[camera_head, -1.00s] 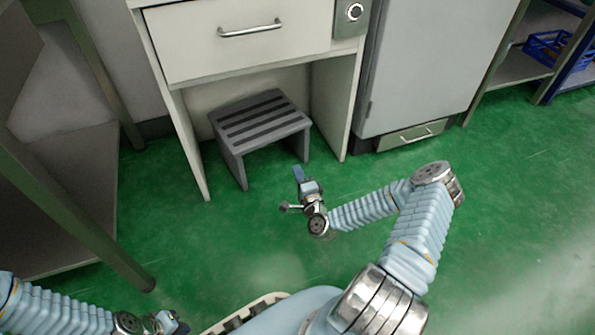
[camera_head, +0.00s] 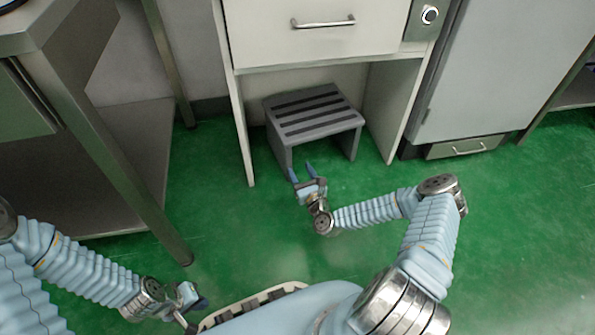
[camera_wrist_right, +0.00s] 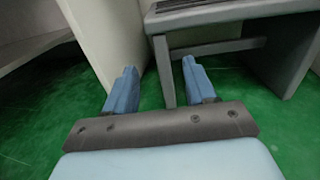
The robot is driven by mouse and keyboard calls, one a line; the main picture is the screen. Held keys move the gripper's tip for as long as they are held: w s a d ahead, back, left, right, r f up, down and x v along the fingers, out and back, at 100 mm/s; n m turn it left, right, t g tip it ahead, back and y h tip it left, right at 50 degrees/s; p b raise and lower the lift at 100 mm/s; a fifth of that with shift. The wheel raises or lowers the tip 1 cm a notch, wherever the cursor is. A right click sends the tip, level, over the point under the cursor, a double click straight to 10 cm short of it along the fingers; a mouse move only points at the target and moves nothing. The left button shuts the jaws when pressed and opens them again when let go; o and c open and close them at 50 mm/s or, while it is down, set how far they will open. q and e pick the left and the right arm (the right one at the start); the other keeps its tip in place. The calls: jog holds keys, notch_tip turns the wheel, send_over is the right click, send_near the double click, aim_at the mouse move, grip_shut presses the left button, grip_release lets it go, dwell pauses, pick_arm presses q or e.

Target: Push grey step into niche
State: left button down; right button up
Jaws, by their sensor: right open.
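The grey step (camera_head: 314,112), a low stool with dark strips across its top, stands under the drawer inside the niche (camera_head: 240,128) between two cream side panels. It also shows in the right wrist view (camera_wrist_right: 210,20), with its near left leg seen between my fingertips. My right gripper (camera_head: 301,172) is open and empty, just in front of the step's near left leg; I cannot tell whether it touches. Its two blue fingers also show in the right wrist view (camera_wrist_right: 155,82). My left gripper (camera_head: 192,305) is low at the left, away from the step; its jaws are unclear.
A metal table (camera_head: 140,185) with a leg and a low shelf stands at the left. A grey cabinet (camera_head: 500,70) with a low drawer (camera_head: 465,147) stands right of the niche. Green floor (camera_head: 240,225) in front is clear.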

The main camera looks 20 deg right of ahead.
aim_at(286, 144)
jog(key=shift+w, duration=0.1)
jog(key=w, duration=0.4)
jog(key=w+b, duration=0.1)
jog(key=w, duration=0.4)
jog(key=w+b, duration=0.1)
jog(key=w, duration=0.3)
jog(key=shift+w+d, duration=0.25)
jog(key=shift+w, duration=0.05)
jog(key=shift+c, duration=0.4)
grip_shut()
dwell(0.8)
